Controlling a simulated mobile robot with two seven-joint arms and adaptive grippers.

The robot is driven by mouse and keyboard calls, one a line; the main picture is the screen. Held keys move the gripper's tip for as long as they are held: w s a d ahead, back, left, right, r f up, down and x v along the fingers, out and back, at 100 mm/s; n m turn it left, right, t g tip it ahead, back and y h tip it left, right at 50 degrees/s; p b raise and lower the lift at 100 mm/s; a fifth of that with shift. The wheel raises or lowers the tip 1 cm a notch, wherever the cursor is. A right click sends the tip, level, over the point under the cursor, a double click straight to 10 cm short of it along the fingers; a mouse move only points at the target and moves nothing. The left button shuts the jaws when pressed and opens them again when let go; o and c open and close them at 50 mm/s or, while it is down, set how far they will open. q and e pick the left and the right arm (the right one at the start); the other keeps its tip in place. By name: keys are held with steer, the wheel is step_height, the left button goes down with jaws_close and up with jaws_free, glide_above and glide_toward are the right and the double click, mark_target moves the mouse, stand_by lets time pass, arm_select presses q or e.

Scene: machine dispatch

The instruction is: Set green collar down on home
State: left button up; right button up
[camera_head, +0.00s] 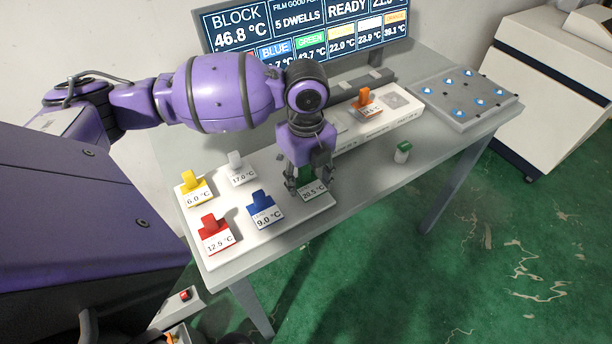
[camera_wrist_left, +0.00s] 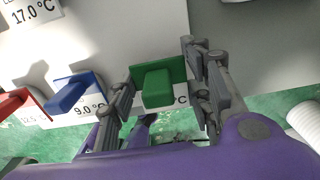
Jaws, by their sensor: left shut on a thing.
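The green collar (camera_wrist_left: 158,85) is between the fingers of my left gripper (camera_wrist_left: 165,92) in the left wrist view, and the gripper is shut on it. A card reading 20.5 °C (camera_head: 314,190) shows beside the fingertips. Whether the collar touches the board cannot be told. No place marked "home" can be read. My right gripper is not in view.
The white board (camera_head: 222,257) also holds yellow (camera_head: 191,182), white (camera_head: 236,164), red (camera_head: 213,229) and blue (camera_head: 262,205) collars with cards. Behind stands a long white block (camera_head: 408,118) with an orange collar (camera_head: 364,99). A green-topped vial (camera_head: 403,152) stands on the grey table to the right.

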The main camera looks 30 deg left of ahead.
arm_select(q)
steer(key=shift+f, duration=0.7)
steer(key=o, duration=1.4)
steer(key=shift+c, duration=0.2)
steer(key=shift+r, duration=0.1)
